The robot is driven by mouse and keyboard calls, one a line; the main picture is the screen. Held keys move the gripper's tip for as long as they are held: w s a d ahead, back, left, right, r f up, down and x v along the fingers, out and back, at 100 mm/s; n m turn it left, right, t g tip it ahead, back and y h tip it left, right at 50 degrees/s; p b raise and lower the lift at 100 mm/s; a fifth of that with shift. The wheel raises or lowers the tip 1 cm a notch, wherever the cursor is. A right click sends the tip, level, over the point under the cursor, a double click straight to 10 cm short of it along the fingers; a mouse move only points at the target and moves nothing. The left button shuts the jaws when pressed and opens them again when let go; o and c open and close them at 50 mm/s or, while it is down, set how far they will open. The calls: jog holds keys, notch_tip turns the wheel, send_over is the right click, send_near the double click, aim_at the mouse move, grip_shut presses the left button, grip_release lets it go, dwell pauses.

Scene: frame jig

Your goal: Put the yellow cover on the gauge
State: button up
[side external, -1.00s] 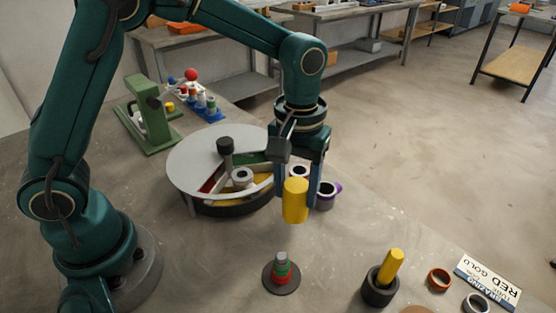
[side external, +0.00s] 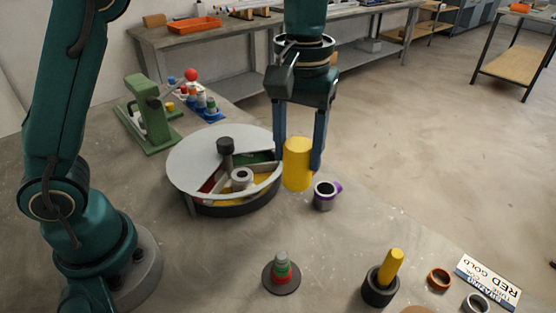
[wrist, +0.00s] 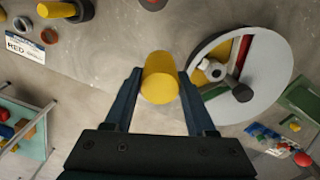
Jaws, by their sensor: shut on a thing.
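My gripper (side external: 298,160) is shut on the yellow cover (side external: 297,172), a plain upright cylinder held between the two blue fingers. It hangs in the air above the bench, in front of the round tray's right side in the side view. In the wrist view the cover (wrist: 159,80) sits between the fingertips; its inside is hidden. What looks like the gauge (side external: 281,270) is a stepped post, grey over green over red, upright on a dark round base. It stands uncovered on the bench, lower and nearer the side camera than the cover.
A round sectored tray (side external: 190,165) with a grey lid stands behind. A dark cup with a purple handle (side external: 326,194) is beside it. A black holder (side external: 378,290) with a yellow rod, rings (side external: 439,278) and a sign (side external: 488,280) lie right. A green press (side external: 150,115) stands back left.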

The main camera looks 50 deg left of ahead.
jog(key=shift+s+f+n, duration=0.15)
jog(key=shift+s+n, duration=0.2)
jog(key=shift+n, duration=0.05)
jog(key=s+d+r, duration=0.1)
jog(key=s+d, duration=0.5)
jog(key=s, duration=0.2)
send_over(281, 257)
jog(key=shift+m, duration=0.4)
jog(key=shift+f, duration=2.3)
jog(key=shift+f, duration=0.1)
jog(key=shift+f, duration=3.4)
jog(key=o, duration=1.6)
jog(key=shift+c, duration=0.2)
